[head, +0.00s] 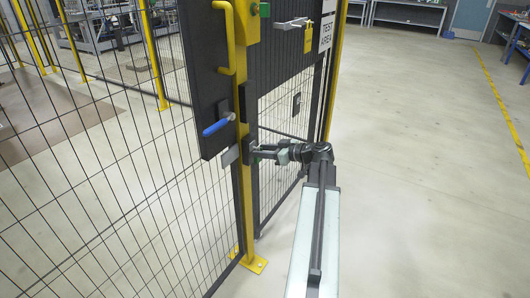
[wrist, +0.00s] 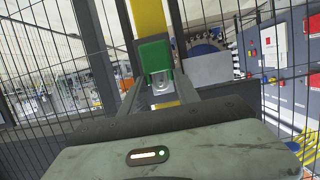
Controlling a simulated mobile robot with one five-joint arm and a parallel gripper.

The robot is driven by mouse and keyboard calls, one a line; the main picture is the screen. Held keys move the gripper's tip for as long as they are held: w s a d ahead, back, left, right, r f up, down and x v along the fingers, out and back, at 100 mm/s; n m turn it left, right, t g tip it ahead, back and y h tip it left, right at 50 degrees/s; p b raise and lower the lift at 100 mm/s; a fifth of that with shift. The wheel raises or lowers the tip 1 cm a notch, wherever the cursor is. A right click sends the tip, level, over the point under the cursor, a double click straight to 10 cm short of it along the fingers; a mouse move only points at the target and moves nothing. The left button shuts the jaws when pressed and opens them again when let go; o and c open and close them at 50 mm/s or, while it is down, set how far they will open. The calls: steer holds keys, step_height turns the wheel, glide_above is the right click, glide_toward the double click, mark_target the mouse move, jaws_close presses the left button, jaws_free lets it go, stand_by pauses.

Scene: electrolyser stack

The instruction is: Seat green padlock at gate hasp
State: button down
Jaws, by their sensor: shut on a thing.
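The green padlock (wrist: 155,56) shows in the wrist view between the tips of my gripper (wrist: 158,84), with a bright metal part just below its green body. My gripper is shut on it. In the head view my gripper (head: 255,152) is at the yellow gate post, below the blue handle, and the padlock cannot be made out there. A small grey plate (head: 230,155) on the gate edge beside the post may be part of the hasp. I cannot tell whether the padlock touches it.
A dark gate panel with a blue handle (head: 218,127) and yellow grab bar (head: 229,40) stands left of the post. A yellow padlock (head: 308,37) hangs from a bracket above my arm. Wire mesh fills the left. Open floor (head: 420,150) lies to the right.

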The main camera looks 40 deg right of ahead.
steer(key=shift+w+a, duration=0.15)
steer(key=shift+w, duration=0.5)
steer(key=c, duration=0.8)
jaws_free()
steer(key=shift+s, duration=0.15)
steer(key=p+v, duration=0.2)
steer(key=v, duration=0.5)
steer(key=shift+s+r, duration=0.15)
steer(key=shift+s, duration=0.15)
